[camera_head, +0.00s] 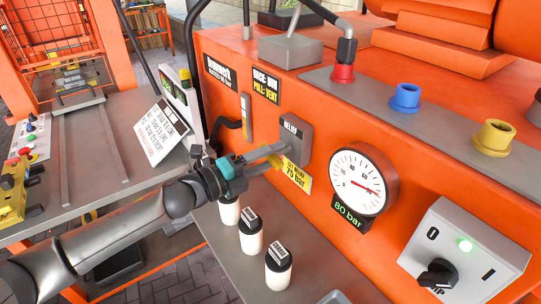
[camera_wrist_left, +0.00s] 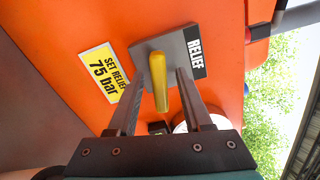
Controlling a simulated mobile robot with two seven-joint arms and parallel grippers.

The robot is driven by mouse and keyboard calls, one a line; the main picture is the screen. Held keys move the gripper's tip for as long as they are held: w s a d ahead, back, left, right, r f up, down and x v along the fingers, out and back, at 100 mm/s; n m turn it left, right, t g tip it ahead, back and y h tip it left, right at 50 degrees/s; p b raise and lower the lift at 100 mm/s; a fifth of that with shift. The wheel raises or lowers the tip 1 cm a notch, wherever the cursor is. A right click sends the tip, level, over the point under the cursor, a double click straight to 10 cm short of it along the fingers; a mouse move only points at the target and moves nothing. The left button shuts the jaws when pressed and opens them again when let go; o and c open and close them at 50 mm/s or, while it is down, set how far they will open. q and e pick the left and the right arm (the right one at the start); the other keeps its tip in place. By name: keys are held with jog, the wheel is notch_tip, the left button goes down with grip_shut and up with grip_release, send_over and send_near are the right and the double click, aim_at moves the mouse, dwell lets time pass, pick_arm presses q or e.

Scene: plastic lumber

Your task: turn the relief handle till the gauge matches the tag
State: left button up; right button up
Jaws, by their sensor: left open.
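The relief handle (camera_wrist_left: 158,82) is a yellow lever on a grey plate marked RELIEF (camera_head: 293,138). In the left wrist view it lies between the two fingers of my left gripper (camera_wrist_left: 155,90), with gaps on both sides. In the head view my left gripper (camera_head: 277,152) reaches the plate from the left and hides most of the handle. The yellow tag (camera_head: 297,175) reads 75 bar; it also shows in the left wrist view (camera_wrist_left: 103,70). The round gauge (camera_head: 360,172) has a red needle, and its green display (camera_head: 348,213) reads 80 bar. My right gripper is out of view.
Several white bottles with dark caps (camera_head: 251,235) stand on the grey ledge below my left gripper. A switch box (camera_head: 462,252) with a green light and black knob is at lower right. Red, blue (camera_head: 405,97) and yellow fittings line the ledge above the gauge.

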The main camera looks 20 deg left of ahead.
pick_arm(q)
grip_shut()
dwell(0.3)
dwell(0.4)
jog(key=n+p, duration=0.2)
jog(key=shift+r+n+p, duration=0.15)
jog(key=shift+n+p, duration=0.15)
jog(key=n+p, duration=0.3)
jog(key=n, duration=0.1)
jog(key=shift+n, duration=0.3)
jog(key=n+p, duration=0.2)
jog(key=n, duration=0.1)
jog(key=shift+p, duration=0.3)
jog(key=shift+n+p, duration=0.75)
jog(key=shift+n, duration=1.05)
jog(key=shift+n, duration=0.3)
